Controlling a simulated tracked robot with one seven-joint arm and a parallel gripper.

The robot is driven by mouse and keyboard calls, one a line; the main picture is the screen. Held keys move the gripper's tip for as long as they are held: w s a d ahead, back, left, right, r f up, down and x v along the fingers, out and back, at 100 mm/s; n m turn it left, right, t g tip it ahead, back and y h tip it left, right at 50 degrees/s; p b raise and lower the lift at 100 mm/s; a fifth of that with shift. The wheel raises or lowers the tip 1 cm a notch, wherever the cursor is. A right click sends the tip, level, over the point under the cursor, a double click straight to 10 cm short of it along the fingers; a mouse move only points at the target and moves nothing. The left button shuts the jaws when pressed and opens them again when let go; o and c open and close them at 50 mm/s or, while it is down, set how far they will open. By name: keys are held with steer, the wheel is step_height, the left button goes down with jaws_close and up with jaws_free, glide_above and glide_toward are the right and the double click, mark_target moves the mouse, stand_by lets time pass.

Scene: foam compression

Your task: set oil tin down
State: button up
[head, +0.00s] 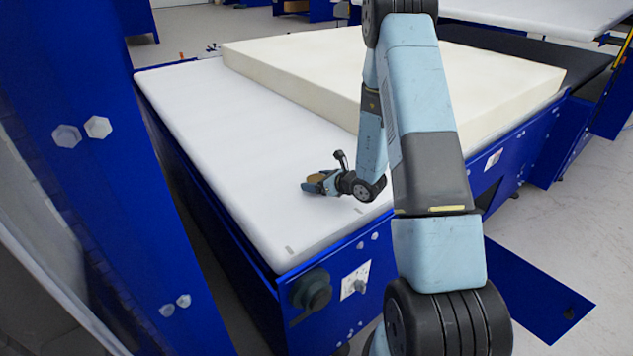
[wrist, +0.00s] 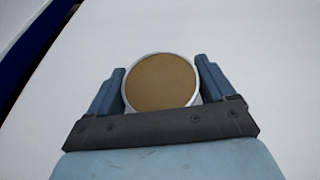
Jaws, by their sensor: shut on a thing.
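The oil tin (wrist: 160,80) is round with a tan top and a pale rim. It sits between the two fingers of my gripper (wrist: 160,88) in the wrist view. My gripper is shut on it, one finger on each side. In the head view my gripper (head: 312,185) is low over the white table surface (head: 225,130), near its front right part, with the tan tin (head: 318,177) between the fingers. I cannot tell whether the tin's base touches the surface. The tin's lower side is hidden in the wrist view.
A thick cream foam slab (head: 300,70) lies behind and to the right of my gripper. The white surface to the left is clear. A blue frame post (head: 85,150) stands at the left. A blue edge (wrist: 30,50) shows at the wrist view's upper left.

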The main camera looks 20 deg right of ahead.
steer(key=o, duration=1.2)
steer(key=shift+c, duration=0.2)
